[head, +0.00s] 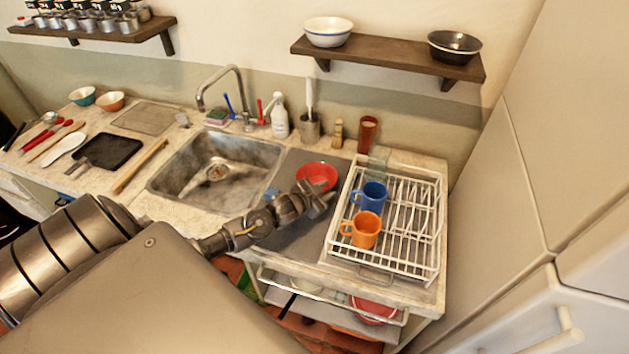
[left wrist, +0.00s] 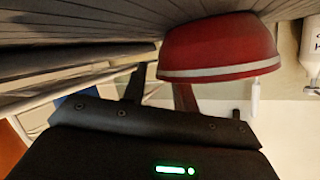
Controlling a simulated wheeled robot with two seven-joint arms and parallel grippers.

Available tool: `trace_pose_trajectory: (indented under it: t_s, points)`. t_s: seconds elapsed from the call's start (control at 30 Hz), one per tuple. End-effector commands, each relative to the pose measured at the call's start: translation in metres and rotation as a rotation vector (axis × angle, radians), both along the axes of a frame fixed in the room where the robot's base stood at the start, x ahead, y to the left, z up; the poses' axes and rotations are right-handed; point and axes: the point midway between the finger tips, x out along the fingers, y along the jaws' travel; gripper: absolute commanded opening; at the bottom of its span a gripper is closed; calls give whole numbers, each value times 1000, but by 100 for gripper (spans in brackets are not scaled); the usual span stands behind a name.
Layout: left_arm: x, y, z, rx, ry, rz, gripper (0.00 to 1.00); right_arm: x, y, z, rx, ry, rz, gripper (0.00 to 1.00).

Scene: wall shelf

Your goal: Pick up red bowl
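The red bowl (head: 316,174) stands on the grey drainboard between the sink and the dish rack. In the left wrist view the bowl (left wrist: 220,48) shows large and upside down, red with a pale band along its rim. My left gripper (head: 319,198) is at the near side of the bowl, seemingly open, with nothing seen between its fingers. In the wrist view one dark finger (left wrist: 134,86) shows to the side of the bowl; the other is hard to make out. I cannot tell whether the gripper touches the bowl. My right gripper is not in view.
The white dish rack (head: 410,225) holds a blue mug (head: 371,195) and an orange mug (head: 361,230), close right of my gripper. The sink (head: 215,170) lies left. A brown-red tumbler (head: 368,134) and white bottle (head: 280,117) stand behind. Another red dish (head: 375,308) sits below the counter.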

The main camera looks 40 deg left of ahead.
Motion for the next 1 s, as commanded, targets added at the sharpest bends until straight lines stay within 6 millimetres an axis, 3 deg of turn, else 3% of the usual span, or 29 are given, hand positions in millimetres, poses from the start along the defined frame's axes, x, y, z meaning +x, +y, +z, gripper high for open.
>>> trace_pose_trajectory:
  t_s: [0.1, 0.33, 0.77, 1.0]
  points:
    - [0, 0, 0, 0, 0, 0, 28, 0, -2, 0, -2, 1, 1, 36]
    - [0, 0, 0, 0, 0, 0, 0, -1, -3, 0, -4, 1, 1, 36]
    - [-1, -1, 0, 0, 1, 0, 0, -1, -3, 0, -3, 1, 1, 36]
    - [0, 0, 19, 1, -3, -1, 0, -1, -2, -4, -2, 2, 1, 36]
